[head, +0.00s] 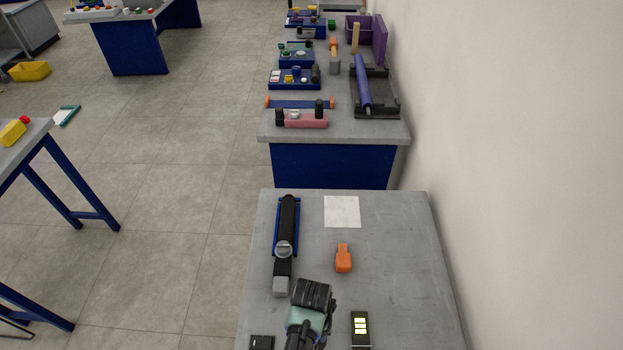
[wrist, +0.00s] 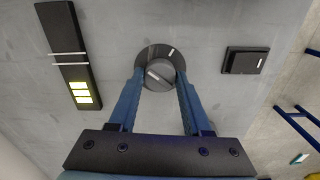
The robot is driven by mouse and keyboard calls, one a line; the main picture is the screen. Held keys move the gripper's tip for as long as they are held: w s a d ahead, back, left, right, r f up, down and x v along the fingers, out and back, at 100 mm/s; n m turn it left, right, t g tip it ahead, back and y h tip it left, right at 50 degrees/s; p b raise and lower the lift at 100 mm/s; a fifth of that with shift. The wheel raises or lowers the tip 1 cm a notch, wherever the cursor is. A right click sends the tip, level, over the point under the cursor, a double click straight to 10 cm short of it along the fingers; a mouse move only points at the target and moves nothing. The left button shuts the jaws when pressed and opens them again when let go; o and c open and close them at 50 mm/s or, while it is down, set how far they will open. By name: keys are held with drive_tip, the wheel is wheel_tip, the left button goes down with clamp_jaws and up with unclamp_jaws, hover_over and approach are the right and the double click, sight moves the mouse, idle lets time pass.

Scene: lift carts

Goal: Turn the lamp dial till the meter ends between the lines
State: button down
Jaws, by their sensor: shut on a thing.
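In the wrist view the round grey lamp dial (wrist: 160,76) sits on a dark round base, with a white pointer line on its face and a white mark on the base at upper right. My gripper (wrist: 158,84) has its blue fingers on both sides of the dial, shut on it. The meter (wrist: 66,42) is a black bar left of the dial. Its lit yellow-green segments are at the lower end, stopping short of the two white lines. The meter also shows in the head view (head: 360,341), where my arm hides the dial.
A black switch-like box (wrist: 246,60) lies right of the dial. On the same table (head: 400,260) are an orange block (head: 343,259), a white sheet (head: 342,211) and a long black tool in a blue holder (head: 287,222). A wall rises on the right.

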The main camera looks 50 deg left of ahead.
drive_tip(key=shift+m+p, duration=0.35)
drive_tip(key=shift+m, duration=1.55)
drive_tip(key=shift+c, duration=1.7)
unclamp_jaws()
wheel_tip(320, 180, up, 13)
drive_tip(key=shift+b, duration=0.4)
